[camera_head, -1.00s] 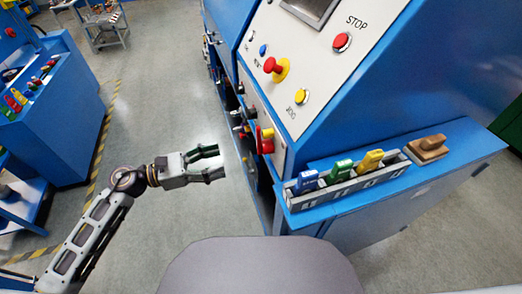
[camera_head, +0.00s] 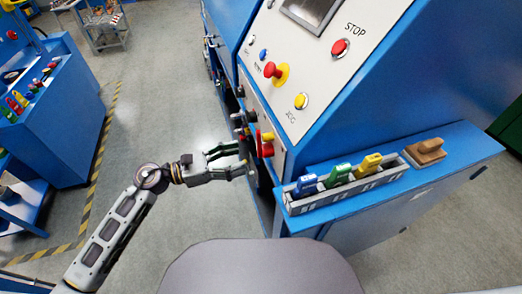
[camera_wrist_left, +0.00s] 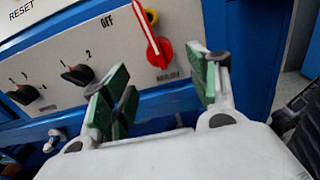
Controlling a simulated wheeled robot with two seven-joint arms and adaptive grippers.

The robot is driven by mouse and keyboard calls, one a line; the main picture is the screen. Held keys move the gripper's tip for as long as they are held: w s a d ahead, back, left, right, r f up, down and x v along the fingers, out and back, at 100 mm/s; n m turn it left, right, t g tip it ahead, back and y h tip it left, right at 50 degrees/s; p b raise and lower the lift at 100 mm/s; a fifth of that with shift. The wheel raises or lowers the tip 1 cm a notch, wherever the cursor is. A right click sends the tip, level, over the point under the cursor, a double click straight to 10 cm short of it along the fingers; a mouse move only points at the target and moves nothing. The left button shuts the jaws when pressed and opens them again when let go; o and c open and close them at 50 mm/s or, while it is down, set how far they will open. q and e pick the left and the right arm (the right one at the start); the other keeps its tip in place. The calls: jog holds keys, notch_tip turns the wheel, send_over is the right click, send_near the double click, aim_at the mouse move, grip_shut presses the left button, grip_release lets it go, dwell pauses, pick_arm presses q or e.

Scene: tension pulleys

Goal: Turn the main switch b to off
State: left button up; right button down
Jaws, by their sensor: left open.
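The main switch b is a red handle with a white stripe, seen in the head view (camera_head: 266,149) low on the machine's front panel, with a bit of yellow beside it. In the left wrist view the red handle (camera_wrist_left: 153,43) is tilted, its upper end leaning left near the word OFF (camera_wrist_left: 108,20). A partly legible label sits below it. My left gripper (camera_head: 243,160) is open and empty just left of the switch. In the left wrist view its green-padded fingers (camera_wrist_left: 163,80) are spread, with the handle ahead of the gap. My right gripper is not in view.
Two black selector knobs (camera_wrist_left: 77,74) sit left of the switch. Above are a red emergency button (camera_head: 271,68) and a yellow JOG button (camera_head: 301,101). A grey tray (camera_head: 348,184) of coloured tags stands on the blue ledge at right. Open floor lies left of the machine.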

aim_at(261, 156)
pick_arm(q)
jog(key=p+x, duration=0.1)
jog(key=x, duration=0.7)
jog(key=shift+f, duration=0.1)
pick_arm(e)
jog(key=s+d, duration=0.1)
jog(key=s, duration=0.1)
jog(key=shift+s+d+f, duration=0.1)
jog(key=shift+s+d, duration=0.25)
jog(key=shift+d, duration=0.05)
pick_arm(q)
jog(key=shift+c, duration=0.3)
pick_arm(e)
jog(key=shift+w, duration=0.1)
pick_arm(q)
jog(key=c, duration=0.7)
grip_shut()
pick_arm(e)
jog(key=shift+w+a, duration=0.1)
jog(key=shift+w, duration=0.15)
